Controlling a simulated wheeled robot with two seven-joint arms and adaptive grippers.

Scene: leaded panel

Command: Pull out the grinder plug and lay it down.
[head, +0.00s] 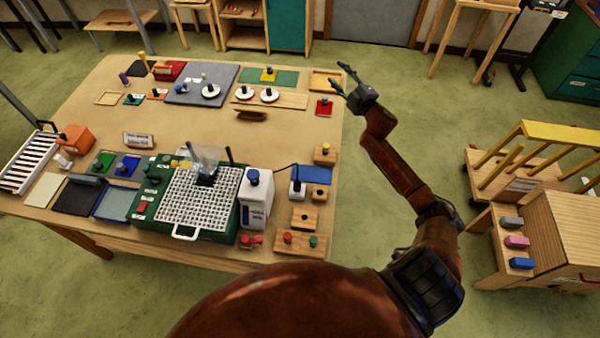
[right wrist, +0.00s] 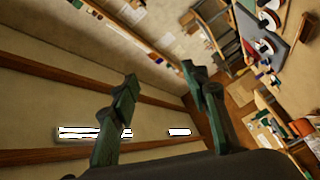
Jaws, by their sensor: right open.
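The grinder (head: 148,196) is a green machine with a white gridded top, at the near side of the table. A thin dark cord runs right from behind the white bottle-like container to a small white block with a dark upright piece (head: 297,188). This looks like the grinder plug in its socket, but it is too small to be sure. My right gripper (head: 341,76) is open and empty, raised beyond the table's right edge, well away from the plug. Its two spread fingers also show in the right wrist view (right wrist: 160,80), with nothing between them. My left gripper is out of view.
A white container (head: 256,200) stands between grinder and socket. A blue pad (head: 316,175) and small wooden blocks (head: 304,217) lie close to the socket. The table's middle (head: 190,120) is mostly clear. A wooden cart (head: 560,235) stands at the right.

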